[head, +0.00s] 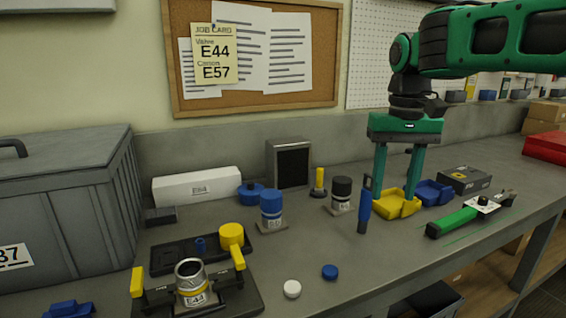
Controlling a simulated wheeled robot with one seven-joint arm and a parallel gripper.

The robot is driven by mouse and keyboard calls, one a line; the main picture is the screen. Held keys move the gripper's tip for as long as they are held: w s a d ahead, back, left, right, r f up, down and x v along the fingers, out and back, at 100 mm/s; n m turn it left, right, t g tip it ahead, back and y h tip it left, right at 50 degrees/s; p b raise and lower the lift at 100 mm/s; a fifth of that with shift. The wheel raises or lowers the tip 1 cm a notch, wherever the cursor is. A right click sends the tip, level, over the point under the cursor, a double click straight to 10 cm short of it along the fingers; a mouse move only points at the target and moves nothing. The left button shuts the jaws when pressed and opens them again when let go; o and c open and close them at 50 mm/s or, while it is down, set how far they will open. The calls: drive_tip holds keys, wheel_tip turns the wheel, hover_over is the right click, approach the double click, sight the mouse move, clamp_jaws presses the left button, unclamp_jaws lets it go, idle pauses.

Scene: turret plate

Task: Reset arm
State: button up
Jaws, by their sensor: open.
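My green arm (490,38) reaches in from the upper right of the head view. My gripper (396,200) points down with its two green fingers apart and nothing visible between them. Its fingertips are over or just in front of a yellow bin (410,207) on the bench; I cannot tell whether they touch it. A blue upright tool (365,208) stands just left of the fingers.
A fixture (250,292) holds a metal cylinder (190,273) marked E44 at front left. Blue (271,205) and black (342,190) capped items stand mid-bench. A green-handled tool (457,221) lies right. A grey case (65,215) fills the left. Bench front centre is mostly clear.

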drive_tip(key=s+d+f+m, duration=0.3)
drive_tip(key=s+d+f, duration=0.5)
drive_tip(key=s+d, duration=0.3)
drive_tip(key=s+d+f+m, duration=0.1)
drive_tip(key=s+d+f, duration=0.2)
drive_tip(key=s+f, duration=0.2)
drive_tip(key=s+d+f+m, duration=0.1)
drive_tip(key=s+d+f, duration=0.2)
drive_tip(key=s, duration=0.6)
wheel_tip(320, 180, down, 2)
drive_tip(key=shift+d+f+m, duration=0.15)
drive_tip(key=shift+d+m, duration=0.15)
drive_tip(key=shift+d, duration=0.1)
drive_tip(key=shift+w+f, duration=0.15)
drive_tip(key=shift+w, duration=0.4)
